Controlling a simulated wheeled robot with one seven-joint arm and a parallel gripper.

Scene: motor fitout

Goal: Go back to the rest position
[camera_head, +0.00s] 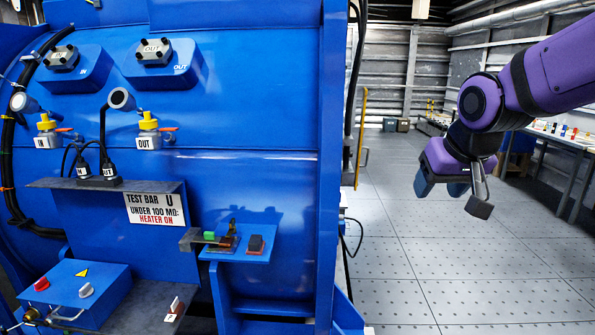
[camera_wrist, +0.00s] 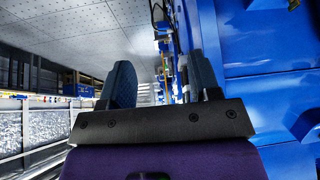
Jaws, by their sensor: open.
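My gripper (camera_head: 457,187) hangs from my purple arm at the right of the head view, in free air to the right of the blue machine (camera_head: 270,120). In the wrist view my gripper (camera_wrist: 165,85) shows its two dark fingers standing apart, with nothing between them. Its jaws are open and empty. It touches nothing that I can see.
The machine's side edge stands left of my arm, with a dark cable (camera_head: 355,60) running down it. A shelf with a green-topped part (camera_head: 209,235) juts from the machine. A table (camera_head: 560,138) with small items stands at the far right. The tiled floor (camera_head: 440,270) is clear.

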